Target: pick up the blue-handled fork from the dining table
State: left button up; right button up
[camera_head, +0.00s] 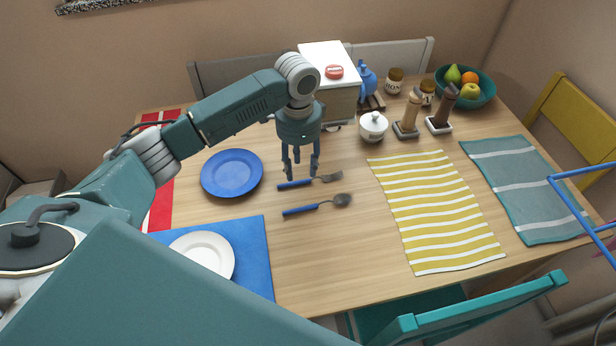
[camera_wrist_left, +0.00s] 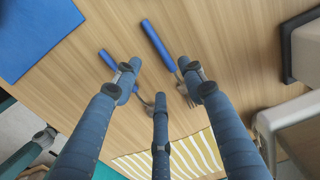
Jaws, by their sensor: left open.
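The blue-handled fork (camera_head: 327,179) lies on the wooden dining table (camera_head: 345,260), right of the blue plate. A blue-handled spoon (camera_head: 318,205) lies just in front of it, roughly parallel. My left gripper (camera_head: 301,170) points down over the fork, its fingers apart and empty. In the left wrist view the fork's blue handle (camera_wrist_left: 158,42) shows beyond the fingers, and its metal end is partly hidden by the right finger of the gripper (camera_wrist_left: 158,88). The spoon's handle (camera_wrist_left: 107,60) lies to the left, partly hidden by the left finger. My right gripper is not in view.
A blue plate (camera_head: 231,173) and a white plate (camera_head: 207,252) on a blue mat (camera_head: 255,245) lie left. A white-topped box (camera_head: 340,100), a sugar bowl (camera_head: 373,126), mills and a fruit bowl (camera_head: 485,99) stand behind. A yellow striped cloth (camera_head: 435,210) lies right.

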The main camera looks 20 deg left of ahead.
aim_at(301, 182)
pick_arm(q)
jog(key=shift+f, duration=0.4)
jog(key=f, duration=0.3)
jog(key=f+p, duration=0.1)
jog(key=f, duration=0.1)
jog(key=shift+w, duration=0.3)
jog(key=shift+f, duration=0.25)
jog(key=shift+c, duration=0.8)
jog(key=c, duration=0.9)
grip_shut()
pick_arm(e)
jog(key=shift+w+a+r, duration=0.4)
jog(key=shift+w+r, duration=0.15)
jog(key=shift+w, duration=0.2)
